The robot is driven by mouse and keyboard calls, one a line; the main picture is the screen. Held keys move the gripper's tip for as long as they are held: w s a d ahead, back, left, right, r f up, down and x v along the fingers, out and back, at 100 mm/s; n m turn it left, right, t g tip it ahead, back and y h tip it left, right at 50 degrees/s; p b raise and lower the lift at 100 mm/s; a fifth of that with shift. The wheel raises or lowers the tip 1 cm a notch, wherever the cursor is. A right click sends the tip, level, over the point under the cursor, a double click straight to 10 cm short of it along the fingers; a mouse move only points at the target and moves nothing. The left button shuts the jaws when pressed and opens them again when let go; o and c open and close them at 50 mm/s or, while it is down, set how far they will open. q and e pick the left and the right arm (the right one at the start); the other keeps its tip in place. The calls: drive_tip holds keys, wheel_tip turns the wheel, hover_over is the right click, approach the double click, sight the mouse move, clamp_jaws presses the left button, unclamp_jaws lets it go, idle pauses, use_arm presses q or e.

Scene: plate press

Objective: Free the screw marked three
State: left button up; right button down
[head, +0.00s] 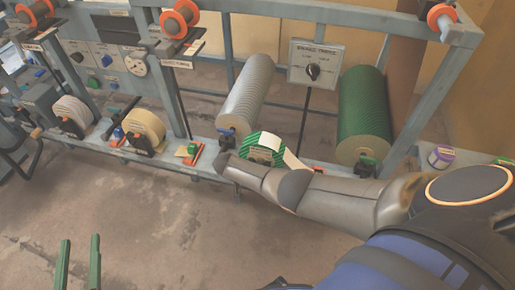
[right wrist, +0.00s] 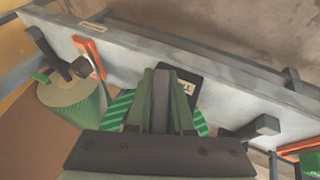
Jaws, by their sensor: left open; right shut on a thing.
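My right gripper (right wrist: 161,80) is shut on a dark upright handle (right wrist: 160,98), seen between its green fingers in the right wrist view. The handle looks like a screw's wing; its lower end is hidden by the gripper. A black tag (right wrist: 180,86) stands right behind the fingers, its marking not fully readable. In the head view my right arm reaches to the rail by the green-striped roll (head: 264,149) and hides that gripper. My left gripper (head: 79,255) is open and empty over the floor at lower left. I cannot read a three on any screw.
Another dark handle (right wrist: 252,129) is close to the right of the fingers in the right wrist view. A dark clamp (right wrist: 62,60) stands at the left by an orange bracket (right wrist: 90,55). The grey roll (head: 246,100) and large green roll (head: 362,115) stand behind. The floor in front is clear.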

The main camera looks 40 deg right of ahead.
use_arm(q)
drive_tip(key=s+d+r+m+t+h+b, duration=0.15)
drive_tip(key=s+r+m+h, duration=0.3)
drive_tip(key=r, duration=0.45)
drive_tip(key=s+r+m+t+h+b, duration=0.35)
drive_tip(key=r+h, duration=0.25)
drive_tip(key=r, duration=0.3)
wheel_tip(320, 180, down, 9)
drive_tip(key=w+d+b, duration=0.1)
drive_tip(key=b, duration=0.6)
drive_tip(key=shift+n+g, duration=0.3)
drive_tip(key=shift+n, duration=0.1)
use_arm(e)
drive_tip(key=shift+s+d+r+n+g+h, duration=0.15)
drive_tip(key=shift+d+n+g+h, duration=0.1)
drive_tip(key=shift+g+h, duration=0.45)
drive_tip(key=shift+s+d+r+n+g+h, duration=0.1)
drive_tip(key=shift+r+n+g+h, duration=0.1)
drive_tip(key=shift+g+h, duration=0.5)
drive_tip(key=shift+s+d+r+n+g+h, duration=0.15)
drive_tip(key=shift+d+n+g+h, duration=0.1)
drive_tip(key=shift+g+h, duration=0.45)
use_arm(q)
drive_tip(key=shift+w+d, duration=0.1)
use_arm(e)
drive_tip(key=c, duration=0.8)
unclamp_jaws()
drive_tip(key=shift+a, duration=0.1)
drive_tip(key=shift+c, duration=0.2)
drive_tip(key=shift+o, duration=0.2)
